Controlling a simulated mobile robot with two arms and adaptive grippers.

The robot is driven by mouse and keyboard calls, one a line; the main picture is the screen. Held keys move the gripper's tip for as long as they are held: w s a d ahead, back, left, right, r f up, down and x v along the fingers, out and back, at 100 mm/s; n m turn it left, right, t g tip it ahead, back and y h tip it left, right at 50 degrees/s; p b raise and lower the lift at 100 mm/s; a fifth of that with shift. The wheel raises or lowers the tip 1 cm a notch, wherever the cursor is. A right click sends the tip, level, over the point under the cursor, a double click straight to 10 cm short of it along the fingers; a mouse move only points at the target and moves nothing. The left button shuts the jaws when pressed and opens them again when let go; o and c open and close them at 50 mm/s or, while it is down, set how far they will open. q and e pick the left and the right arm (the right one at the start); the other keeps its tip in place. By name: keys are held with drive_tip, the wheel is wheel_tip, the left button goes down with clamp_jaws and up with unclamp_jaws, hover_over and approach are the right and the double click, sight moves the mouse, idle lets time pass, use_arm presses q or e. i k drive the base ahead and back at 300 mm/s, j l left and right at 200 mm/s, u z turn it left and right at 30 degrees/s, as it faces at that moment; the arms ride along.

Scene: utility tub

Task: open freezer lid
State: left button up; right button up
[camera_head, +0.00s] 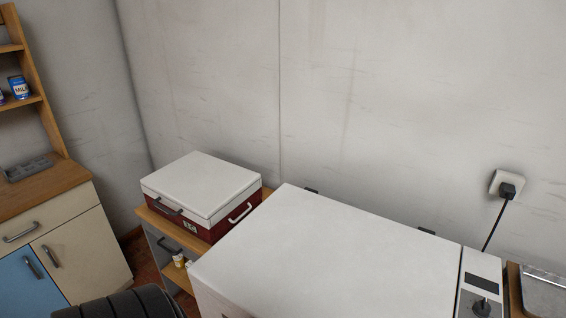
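A large white chest (335,262), which looks like the freezer, stands at the lower middle against the wall. Its flat white top appears shut, with two dark hinge-like pieces along the back edge. A panel with a dark knob (481,307) is at its right end. Its front is mostly cut off by the bottom of the picture, so I cannot see a handle on it. Neither of my grippers can be made out in this view.
A red box with a shut white lid (203,183) and handles sits on a small wooden-topped stand left of the chest. A wooden cabinet (75,245) stands further left. A black ribbed object (122,305) shows at the bottom left. A cable runs to a wall socket (507,186).

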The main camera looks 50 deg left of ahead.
sight(301, 254)
drive_tip(key=u, duration=1.4)
